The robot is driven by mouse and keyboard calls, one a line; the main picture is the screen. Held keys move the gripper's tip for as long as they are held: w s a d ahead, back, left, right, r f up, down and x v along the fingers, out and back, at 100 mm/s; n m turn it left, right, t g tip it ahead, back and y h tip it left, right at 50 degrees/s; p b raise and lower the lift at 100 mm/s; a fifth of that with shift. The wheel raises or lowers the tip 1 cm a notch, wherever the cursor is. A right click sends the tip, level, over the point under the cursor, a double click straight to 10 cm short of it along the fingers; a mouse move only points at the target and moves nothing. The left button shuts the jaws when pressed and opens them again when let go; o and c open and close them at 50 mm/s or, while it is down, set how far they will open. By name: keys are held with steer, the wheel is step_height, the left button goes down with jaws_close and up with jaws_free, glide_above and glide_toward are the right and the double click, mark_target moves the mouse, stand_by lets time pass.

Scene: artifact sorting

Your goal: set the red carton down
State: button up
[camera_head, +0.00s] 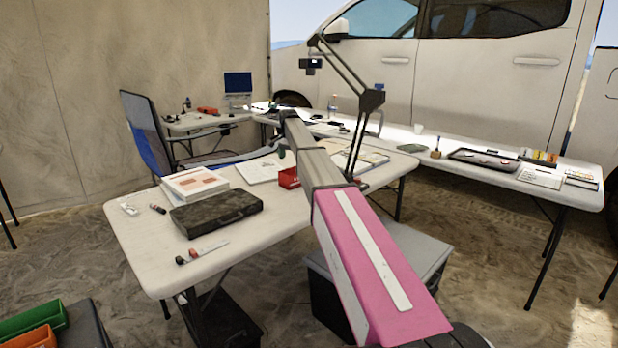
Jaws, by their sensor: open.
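The red carton (289,178) is on the near white table (131,243), towards its right side. It looks open-topped and sits just left of my arm, which hides part of it. My arm reaches from the lower right up across the table. My gripper (282,151) is at its far end, small and dark, pointing down. It is open, and appears above and slightly behind the carton, with no contact that I can make out. The fingertips are too small to see clearly.
A dark case (216,212), stacked papers (194,183) and markers lie left on the near table. An open book (264,169) lies behind. A lamp (370,100) rises behind my arm. A long table (480,170) with trays stands right. The near table's front is fairly clear.

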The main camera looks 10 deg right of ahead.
steer(key=w+d+r+m, duration=0.1)
steer(key=w+d+m, duration=0.1)
steer(key=w+d, duration=0.2)
steer(key=shift+f, duration=5.4)
steer(key=c, duration=0.8)
steer(key=shift+r, duration=0.1)
steer(key=shift+r, duration=0.5)
step_height(320, 180, up, 3)
steer(key=shift+f, duration=0.1)
steer(key=s+a+r, duration=0.2)
steer(key=a, duration=0.1)
steer(key=s+a+r, duration=0.2)
steer(key=a, duration=0.1)
steer(key=s+a+r, duration=0.2)
steer(key=a+r, duration=0.1)
steer(key=shift+s+a, duration=0.15)
steer(key=shift+a, duration=0.2)
